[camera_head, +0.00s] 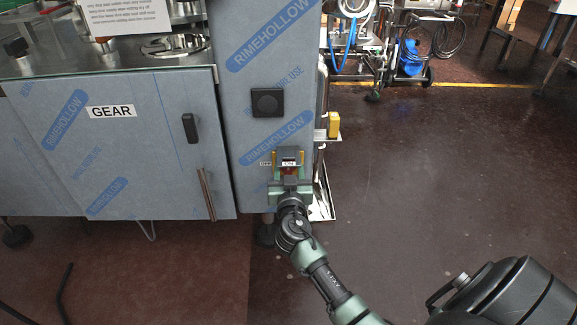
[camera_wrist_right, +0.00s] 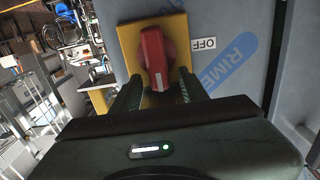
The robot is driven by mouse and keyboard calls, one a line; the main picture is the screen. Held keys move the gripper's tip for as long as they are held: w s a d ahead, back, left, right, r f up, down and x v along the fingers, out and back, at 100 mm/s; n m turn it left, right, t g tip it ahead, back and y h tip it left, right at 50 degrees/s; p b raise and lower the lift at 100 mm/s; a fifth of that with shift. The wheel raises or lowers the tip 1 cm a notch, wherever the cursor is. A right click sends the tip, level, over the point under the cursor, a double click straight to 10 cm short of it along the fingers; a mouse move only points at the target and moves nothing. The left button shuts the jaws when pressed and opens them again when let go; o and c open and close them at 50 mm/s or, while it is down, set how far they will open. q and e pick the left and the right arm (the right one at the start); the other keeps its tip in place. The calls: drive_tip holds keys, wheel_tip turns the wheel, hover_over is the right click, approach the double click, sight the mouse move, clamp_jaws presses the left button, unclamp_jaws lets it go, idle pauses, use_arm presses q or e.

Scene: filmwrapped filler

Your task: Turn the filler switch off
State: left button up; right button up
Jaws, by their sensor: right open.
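The filler switch is a red rotary knob (camera_wrist_right: 155,52) on a yellow plate (camera_wrist_right: 127,38), seen close up in the right wrist view. A white "OFF" label (camera_wrist_right: 203,44) sits beside the plate. The knob's white mark points toward my gripper, not at this label. In the head view the yellow plate (camera_head: 275,156) shows low on the cabinet front, partly hidden by my right gripper (camera_head: 289,176). In the wrist view my right gripper (camera_wrist_right: 160,80) is open, with one finger on each side of the knob's near end. Contact cannot be told. My left gripper is not in view.
The film-wrapped cabinet (camera_head: 240,90) carries a black square fitting (camera_head: 267,102) above the switch. A "GEAR" door (camera_head: 120,140) with a handle (camera_head: 207,193) is at left. A yellow box (camera_head: 334,125) juts from the cabinet's right side. The floor (camera_head: 430,180) at right is clear.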

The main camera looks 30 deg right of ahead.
clamp_jaws()
